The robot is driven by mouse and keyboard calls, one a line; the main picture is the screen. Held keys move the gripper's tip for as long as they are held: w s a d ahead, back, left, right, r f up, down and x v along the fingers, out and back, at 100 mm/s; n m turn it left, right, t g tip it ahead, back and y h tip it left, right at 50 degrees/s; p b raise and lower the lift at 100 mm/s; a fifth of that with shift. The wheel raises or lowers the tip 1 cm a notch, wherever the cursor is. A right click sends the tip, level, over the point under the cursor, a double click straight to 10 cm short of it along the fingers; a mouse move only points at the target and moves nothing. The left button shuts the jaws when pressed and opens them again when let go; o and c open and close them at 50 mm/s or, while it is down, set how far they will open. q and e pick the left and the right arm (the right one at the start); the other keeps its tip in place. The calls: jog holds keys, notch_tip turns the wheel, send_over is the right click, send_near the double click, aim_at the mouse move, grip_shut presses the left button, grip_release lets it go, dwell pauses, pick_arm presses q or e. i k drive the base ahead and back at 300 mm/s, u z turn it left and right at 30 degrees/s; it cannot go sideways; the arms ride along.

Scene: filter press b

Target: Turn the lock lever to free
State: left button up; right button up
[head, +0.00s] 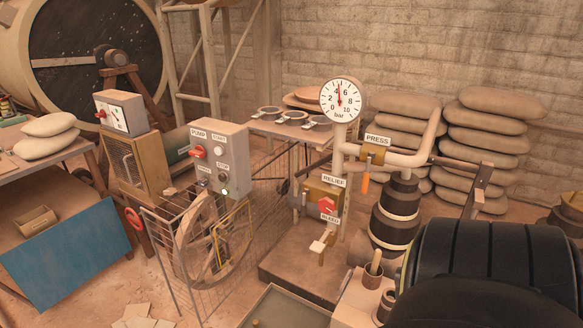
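No lever carries a label that I can read as lock, so I cannot tell which one is the lock lever. An orange handle (366,183) hangs straight down from the valve below the PRESS sign (376,139). A red handle (327,205) sits on the brass-coloured block under the RELIEF sign (334,181). A pale lever (318,247) sticks out below it, under a small sign that seems to read BLEED. A dark bar with a brown upright lever (475,190) stands to the right of the pipe. Neither of my grippers shows.
A grey control box (212,166) with a red PUMP switch stands left of the gauge (341,99). A wire cage around a spoked wheel (215,240) stands before it. Filled sacks (487,130) are stacked along the wall. A large black part, likely my arm, covers the lower right.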

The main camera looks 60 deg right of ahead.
aim_at(306, 191)
jog(key=z, duration=0.75)
jog(key=i, duration=0.8)
jog(key=z, duration=0.9)
